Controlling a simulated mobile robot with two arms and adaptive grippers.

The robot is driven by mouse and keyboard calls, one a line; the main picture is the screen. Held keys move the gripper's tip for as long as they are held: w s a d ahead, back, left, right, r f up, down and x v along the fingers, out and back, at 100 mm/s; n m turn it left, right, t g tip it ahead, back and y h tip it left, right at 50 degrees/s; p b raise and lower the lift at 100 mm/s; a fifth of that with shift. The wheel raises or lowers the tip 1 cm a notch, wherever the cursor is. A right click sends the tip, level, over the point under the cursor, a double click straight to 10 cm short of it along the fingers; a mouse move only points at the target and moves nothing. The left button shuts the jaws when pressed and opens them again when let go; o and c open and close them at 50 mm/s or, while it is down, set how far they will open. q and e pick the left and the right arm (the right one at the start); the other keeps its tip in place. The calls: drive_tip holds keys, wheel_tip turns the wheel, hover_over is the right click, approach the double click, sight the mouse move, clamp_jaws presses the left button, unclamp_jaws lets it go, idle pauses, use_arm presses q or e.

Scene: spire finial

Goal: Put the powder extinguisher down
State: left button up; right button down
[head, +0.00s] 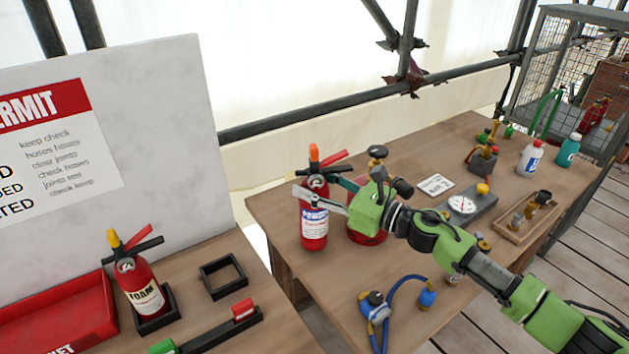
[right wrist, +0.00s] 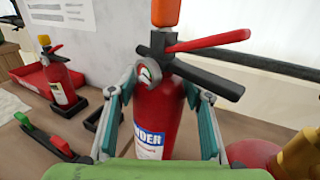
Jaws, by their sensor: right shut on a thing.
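The powder extinguisher (head: 314,228) is a red cylinder with a blue and white label, an orange top and black and red levers. In the head view it is upright at the left part of the right-hand table (head: 330,285); I cannot tell whether its base touches the tabletop. My right gripper (head: 322,192) is shut on its upper body. In the right wrist view the extinguisher (right wrist: 162,115) stands between the two fingers, its lower part hidden by my gripper. My left gripper is in neither view.
An empty black square holder (head: 229,291) sits on the left table. Beside it a foam extinguisher (head: 141,290) with a yellow top stands in a similar holder. A red tray (head: 60,315) is farther left. A red vessel (head: 366,236) stands close right of the powder extinguisher.

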drive_tip(key=shift+f, duration=0.9)
drive_tip(key=shift+f, duration=0.2)
drive_tip(key=c, duration=1.1)
unclamp_jaws()
drive_tip(key=shift+s+f, duration=0.1)
drive_tip(key=shift+f, duration=0.1)
drive_tip(key=shift+r, duration=0.1)
